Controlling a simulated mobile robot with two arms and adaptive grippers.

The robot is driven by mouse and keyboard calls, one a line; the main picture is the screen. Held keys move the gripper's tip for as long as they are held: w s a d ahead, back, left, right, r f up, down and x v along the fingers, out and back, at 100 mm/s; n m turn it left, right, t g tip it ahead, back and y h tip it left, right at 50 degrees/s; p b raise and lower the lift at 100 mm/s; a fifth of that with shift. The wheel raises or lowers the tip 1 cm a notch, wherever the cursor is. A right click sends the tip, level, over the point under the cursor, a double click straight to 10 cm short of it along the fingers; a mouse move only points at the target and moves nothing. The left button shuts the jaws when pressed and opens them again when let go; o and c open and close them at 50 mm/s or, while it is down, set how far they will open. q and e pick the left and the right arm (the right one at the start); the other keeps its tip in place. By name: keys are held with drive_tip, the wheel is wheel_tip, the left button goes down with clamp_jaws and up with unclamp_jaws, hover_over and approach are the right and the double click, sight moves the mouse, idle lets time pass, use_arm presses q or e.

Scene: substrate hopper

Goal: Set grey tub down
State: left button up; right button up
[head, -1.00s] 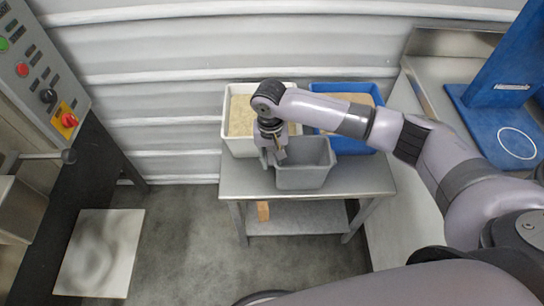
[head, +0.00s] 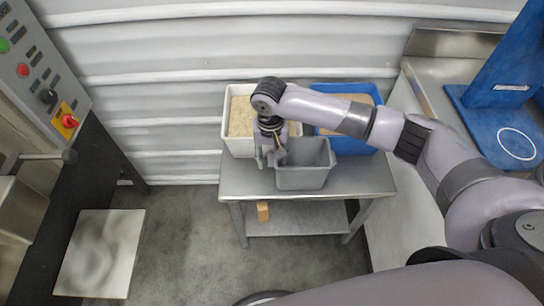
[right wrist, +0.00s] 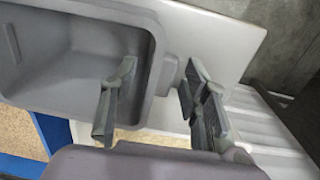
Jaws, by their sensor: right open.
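The grey tub (head: 304,179) stands upright on the metal table (head: 236,180), in front of the white and blue bins. It looks empty. In the right wrist view the tub (right wrist: 60,60) fills the upper left. My right gripper (head: 271,163) is at the tub's left side. In the right wrist view its jaws (right wrist: 160,105) are open, with one finger over the tub's inside and the other outside its rim. The rim lies between the fingers, not gripped. My left gripper is not in view.
A white bin (head: 228,132) with pale granular material and a blue bin (head: 385,135) stand behind the tub. A control panel (head: 40,70) is at the left. A steel counter with a blue stand (head: 490,115) is at the right. A wooden block (head: 263,211) is on the lower shelf.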

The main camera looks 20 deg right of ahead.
wheel_tip(320, 180, up, 11)
drive_tip(key=shift+a+p, duration=0.15)
drive_tip(key=shift+p, duration=0.25)
